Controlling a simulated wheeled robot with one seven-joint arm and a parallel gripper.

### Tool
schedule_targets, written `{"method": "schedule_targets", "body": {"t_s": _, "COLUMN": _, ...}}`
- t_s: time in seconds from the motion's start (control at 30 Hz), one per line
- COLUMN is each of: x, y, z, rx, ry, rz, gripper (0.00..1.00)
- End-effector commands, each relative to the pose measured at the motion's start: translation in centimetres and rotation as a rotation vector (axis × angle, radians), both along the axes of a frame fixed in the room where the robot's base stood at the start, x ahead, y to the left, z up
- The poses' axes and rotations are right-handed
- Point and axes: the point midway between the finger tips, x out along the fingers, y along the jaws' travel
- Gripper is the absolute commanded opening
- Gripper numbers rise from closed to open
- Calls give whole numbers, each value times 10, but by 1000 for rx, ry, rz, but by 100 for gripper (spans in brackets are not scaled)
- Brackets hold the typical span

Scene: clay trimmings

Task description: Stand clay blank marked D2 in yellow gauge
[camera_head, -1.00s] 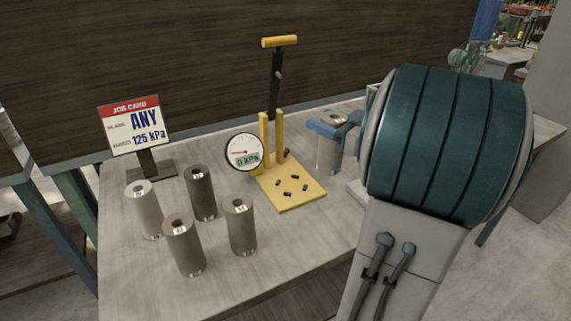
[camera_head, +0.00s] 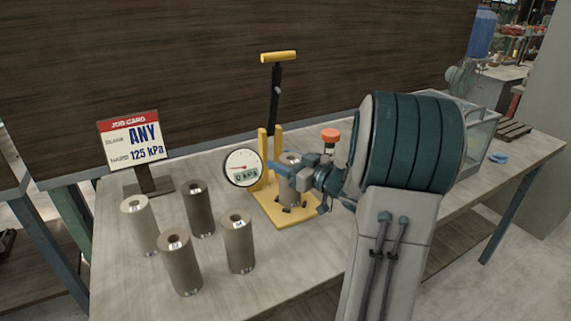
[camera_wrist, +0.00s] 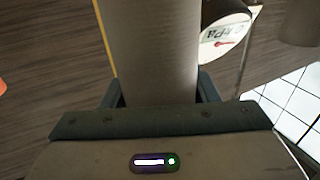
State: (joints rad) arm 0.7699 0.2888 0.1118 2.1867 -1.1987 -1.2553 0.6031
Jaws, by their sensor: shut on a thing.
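A grey-brown clay blank (camera_head: 291,186) is upright over the base plate of the yellow gauge (camera_head: 264,200), among the small dark pegs. My gripper (camera_head: 290,172) is shut around its upper part from the right. In the wrist view the blank (camera_wrist: 152,50) fills the space between the fingers. I cannot read a mark on it, nor tell whether its bottom touches the plate. The gauge's round dial (camera_head: 242,168) stands at the left of the blank, and its yellow-handled lever (camera_head: 279,57) is raised.
Several other blanks, such as a dark one (camera_head: 199,208) and a pale one (camera_head: 139,224), stand at the left of the table. A job card (camera_head: 133,139) reading ANY, 125 kPa stands behind them. A red-orange knob (camera_head: 330,135) and a clear-sided box (camera_head: 478,140) are at the right.

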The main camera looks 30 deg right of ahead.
Motion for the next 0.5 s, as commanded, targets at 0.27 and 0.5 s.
{"method": "schedule_targets", "body": {"t_s": 0.27, "x": 0, "y": 0, "z": -1, "rx": -2, "ry": -5, "rz": 0, "gripper": 0}}
{"method": "schedule_targets", "body": {"t_s": 0.5, "x": 0, "y": 0, "z": -5, "rx": -1, "ry": -2, "rz": 0, "gripper": 76}}
